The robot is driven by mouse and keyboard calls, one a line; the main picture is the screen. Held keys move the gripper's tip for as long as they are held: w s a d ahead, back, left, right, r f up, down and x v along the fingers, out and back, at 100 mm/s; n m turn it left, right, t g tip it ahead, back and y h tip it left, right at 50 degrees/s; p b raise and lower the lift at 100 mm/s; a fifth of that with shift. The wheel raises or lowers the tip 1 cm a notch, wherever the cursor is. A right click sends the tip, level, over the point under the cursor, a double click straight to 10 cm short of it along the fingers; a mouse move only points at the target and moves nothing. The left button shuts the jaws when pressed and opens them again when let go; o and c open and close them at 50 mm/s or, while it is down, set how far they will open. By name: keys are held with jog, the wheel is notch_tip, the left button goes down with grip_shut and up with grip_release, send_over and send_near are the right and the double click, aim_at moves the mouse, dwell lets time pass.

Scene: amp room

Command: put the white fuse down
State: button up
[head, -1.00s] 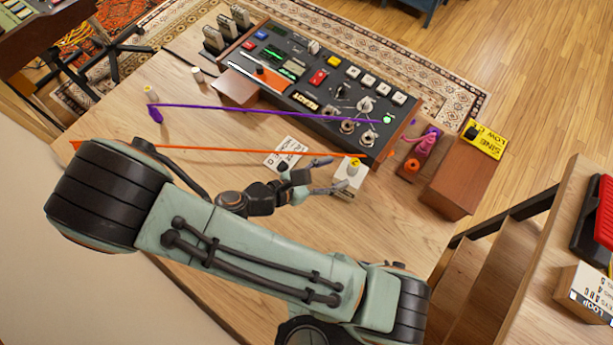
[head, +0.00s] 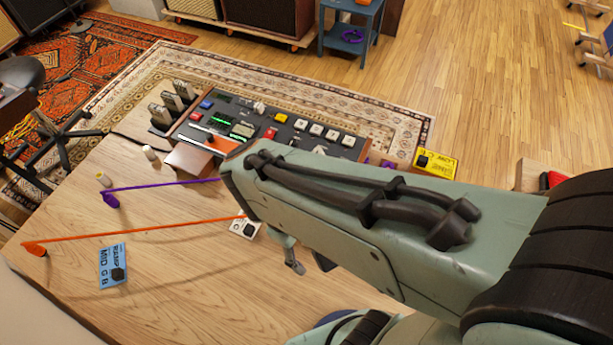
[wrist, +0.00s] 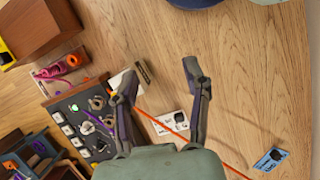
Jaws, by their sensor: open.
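In the head view my arm hides most of the gripper, but a finger shows below the arm.
The black console (head: 245,128) lies at the back, partly hidden by my arm. Orange (head: 140,230) and purple cables (head: 165,186) stretch over the table.

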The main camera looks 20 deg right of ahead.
jog(key=s+r+m+y, duration=0.1)
jog(key=m, duration=0.1)
jog(key=s+r+m+t+y, duration=0.1)
jog(key=r+m, duration=0.1)
jog(key=s+r+m+t+y, duration=0.1)
jog(key=m, duration=0.1)
jog(key=shift+s+d+r, duration=0.2)
jog(key=shift+d+r, duration=0.15)
jog(key=shift+d, duration=0.05)
dwell(0.8)
